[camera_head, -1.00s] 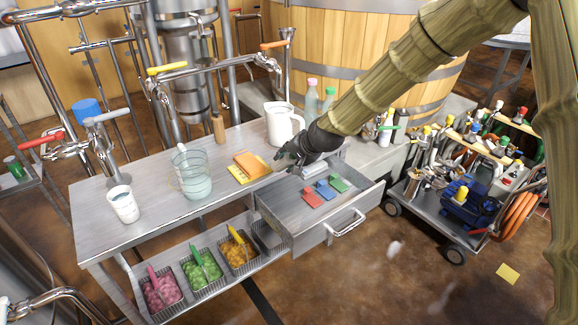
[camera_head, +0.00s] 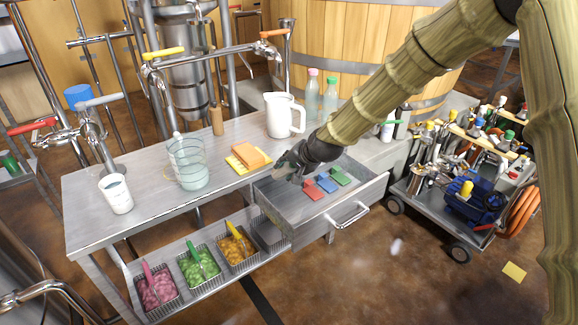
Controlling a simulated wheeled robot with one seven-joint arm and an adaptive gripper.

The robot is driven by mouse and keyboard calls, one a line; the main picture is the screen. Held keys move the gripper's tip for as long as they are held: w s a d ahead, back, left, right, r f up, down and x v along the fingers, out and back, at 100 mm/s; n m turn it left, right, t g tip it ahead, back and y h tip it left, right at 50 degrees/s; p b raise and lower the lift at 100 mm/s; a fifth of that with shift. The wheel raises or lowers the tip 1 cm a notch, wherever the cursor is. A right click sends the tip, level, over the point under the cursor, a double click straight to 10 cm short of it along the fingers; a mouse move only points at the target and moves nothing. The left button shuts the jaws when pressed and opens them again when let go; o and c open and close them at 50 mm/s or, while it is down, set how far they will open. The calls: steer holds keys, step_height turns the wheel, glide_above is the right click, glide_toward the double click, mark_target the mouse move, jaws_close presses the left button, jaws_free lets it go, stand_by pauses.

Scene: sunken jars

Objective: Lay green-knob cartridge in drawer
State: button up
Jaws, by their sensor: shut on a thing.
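The open drawer (camera_head: 349,208) juts out from the front of the metal bench. In it lie a red block (camera_head: 314,190), a blue block (camera_head: 327,183) and a green block (camera_head: 341,175), side by side. My gripper (camera_head: 284,170) is low over the drawer's left rear part, left of the blocks. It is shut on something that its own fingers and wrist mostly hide. I cannot make out a green knob or the cartridge's shape there.
An orange sponge (camera_head: 250,156) on a yellow one, a glass jug (camera_head: 188,170), a white cup (camera_head: 115,193) and a white pitcher (camera_head: 283,116) stand on the bench. Bins (camera_head: 198,265) hang below. A tool cart (camera_head: 455,215) stands right.

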step_height(320, 180, down, 4)
steer(key=shift+r+b, duration=0.2)
steer(key=shift+b, duration=0.95)
steer(key=shift+f+b, duration=0.65)
steer(key=shift+f, duration=2.3)
steer(key=o, duration=1.9)
steer(key=shift+o, duration=0.2)
steer(key=shift+r, duration=0.15)
steer(key=s+d+r+p, duration=0.3)
steer(key=s+r+p, duration=0.1)
steer(key=r+p, duration=0.4)
steer(key=shift+r, duration=0.85)
